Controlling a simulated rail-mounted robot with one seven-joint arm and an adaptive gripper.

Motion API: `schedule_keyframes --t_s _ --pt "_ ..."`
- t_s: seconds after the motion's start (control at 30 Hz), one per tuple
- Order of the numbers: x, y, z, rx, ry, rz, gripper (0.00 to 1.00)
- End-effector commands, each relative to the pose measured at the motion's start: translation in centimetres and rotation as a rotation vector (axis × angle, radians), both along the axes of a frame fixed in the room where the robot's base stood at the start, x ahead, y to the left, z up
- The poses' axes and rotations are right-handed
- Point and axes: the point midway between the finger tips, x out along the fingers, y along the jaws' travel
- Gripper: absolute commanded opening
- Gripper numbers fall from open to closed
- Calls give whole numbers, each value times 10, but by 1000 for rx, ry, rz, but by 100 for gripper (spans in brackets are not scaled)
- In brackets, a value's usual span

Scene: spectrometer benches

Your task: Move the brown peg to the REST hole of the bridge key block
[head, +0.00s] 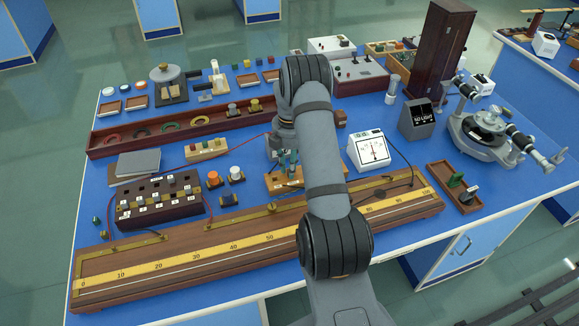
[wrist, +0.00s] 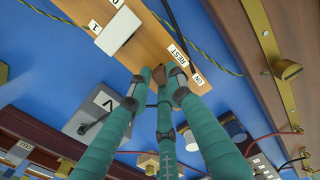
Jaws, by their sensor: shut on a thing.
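The bridge key block is a light wooden block (head: 284,184) in the middle of the bench in the head view. In the wrist view the block (wrist: 136,48) crosses the top, with REST and ON labels beside each other near its end. My gripper (wrist: 162,78) has teal fingers, closed together at this labelled end. They are shut on the brown peg (wrist: 159,74), of which only a small part shows between the fingertips. I cannot tell whether the peg sits in a hole. In the head view my arm hides part of the block.
A long wooden metre bridge (head: 180,262) lies in front of the block. A white meter (head: 368,150) stands to its right, and a dark plug box (head: 158,198) to its left. Wires run near the block.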

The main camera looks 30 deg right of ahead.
Motion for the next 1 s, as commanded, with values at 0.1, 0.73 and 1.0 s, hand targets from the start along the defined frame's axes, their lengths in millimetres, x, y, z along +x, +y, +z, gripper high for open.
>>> schedule_keyframes --t_s 0.1,0.73,1.0 --pt "0 0 0 0 0 0 0" --pt "0 0 0 0 1 0 41" --pt "1 -1 26 -2 -4 -1 41"
